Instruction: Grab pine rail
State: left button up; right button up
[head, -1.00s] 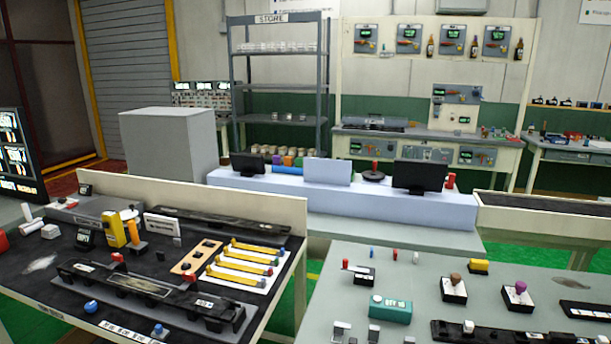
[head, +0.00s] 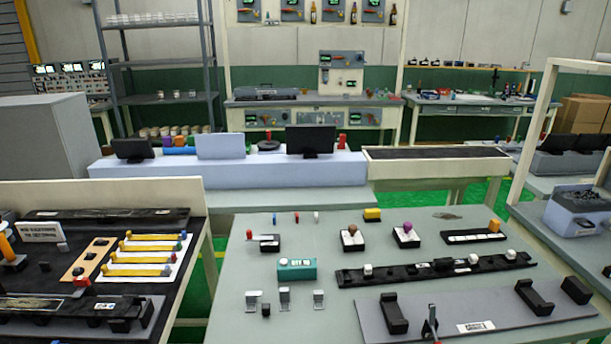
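Several slim yellow bars (head: 140,259) with differently coloured ends lie side by side on a white plate on the left dark-topped bench. A tan, wood-coloured block (head: 88,258) with dark spots lies just left of them. I cannot tell which of these, if any, is the pine rail. A long black rail-like fixture (head: 437,269) with white knobs lies on the grey bench at the right. Neither of my grippers is in view.
The grey bench (head: 232,268) also carries a teal box (head: 297,269), small knobbed blocks (head: 406,236) and a grey plate with black brackets (head: 534,297). A gap with green floor separates the two benches. A pale blue counter (head: 345,178) with screens stands behind.

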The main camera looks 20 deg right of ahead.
aim_at(447, 266)
jog(key=z, duration=1.5)
jog(key=i+l+z, duration=0.2)
jog(key=l+z, duration=0.15)
jog(key=i+l+z, duration=0.3)
